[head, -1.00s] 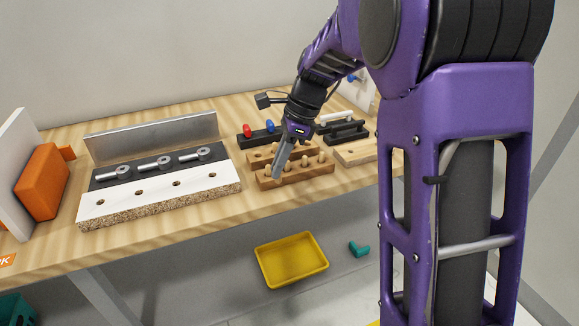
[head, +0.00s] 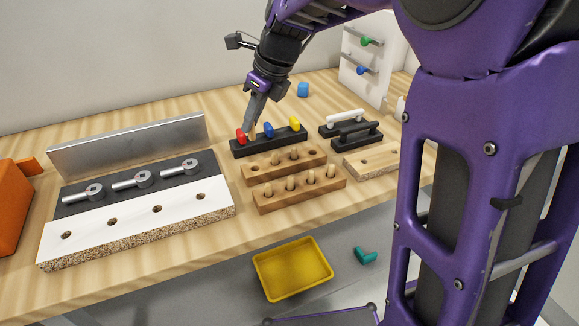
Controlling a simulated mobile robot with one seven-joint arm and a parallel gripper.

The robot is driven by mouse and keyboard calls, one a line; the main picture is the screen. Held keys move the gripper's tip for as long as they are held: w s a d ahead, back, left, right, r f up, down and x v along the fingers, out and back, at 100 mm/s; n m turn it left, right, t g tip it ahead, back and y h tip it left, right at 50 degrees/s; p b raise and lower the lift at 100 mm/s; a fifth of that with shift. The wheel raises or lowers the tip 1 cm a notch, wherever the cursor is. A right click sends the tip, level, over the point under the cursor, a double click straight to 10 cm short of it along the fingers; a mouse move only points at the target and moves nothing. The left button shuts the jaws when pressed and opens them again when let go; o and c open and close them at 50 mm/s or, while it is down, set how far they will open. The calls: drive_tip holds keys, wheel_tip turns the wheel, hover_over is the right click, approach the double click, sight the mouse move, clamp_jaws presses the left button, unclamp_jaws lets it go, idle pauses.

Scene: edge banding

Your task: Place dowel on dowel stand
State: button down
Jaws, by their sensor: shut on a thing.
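My gripper (head: 250,125) is above the left end of the black rack, just right of the red piece. It is shut on a dowel (head: 252,134), a small tan peg mostly hidden by the fingers. I cannot tell if the dowel touches the rack. Two wooden stands lie in front of it. The rear wooden stand (head: 262,176) holds several dowels and shows an open hole at its left end. The front wooden stand (head: 300,197) holds several upright dowels.
The black rack (head: 242,152) carries red (head: 241,136), blue (head: 269,130) and yellow (head: 294,123) pieces. Left are a drilled white board (head: 135,222) and a metal angle (head: 128,145). Black and white handles stand to the right. A yellow tray (head: 293,270) lies below the table.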

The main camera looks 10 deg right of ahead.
sight(250, 168)
drive_tip(key=shift+f+n, duration=0.3)
drive_tip(key=shift+f, duration=0.1)
wheel_tip(250, 168, down, 9)
drive_tip(key=b, duration=0.2)
drive_tip(key=shift+b, duration=0.35)
drive_tip(key=shift+f, duration=0.15)
drive_tip(key=c, duration=0.9)
unclamp_jaws()
drive_tip(key=shift+o, duration=0.2)
drive_tip(key=shift+r, duration=0.2)
drive_tip(key=p+v, duration=0.2)
drive_tip(key=v, duration=1)
drive_tip(key=shift+d, duration=0.2)
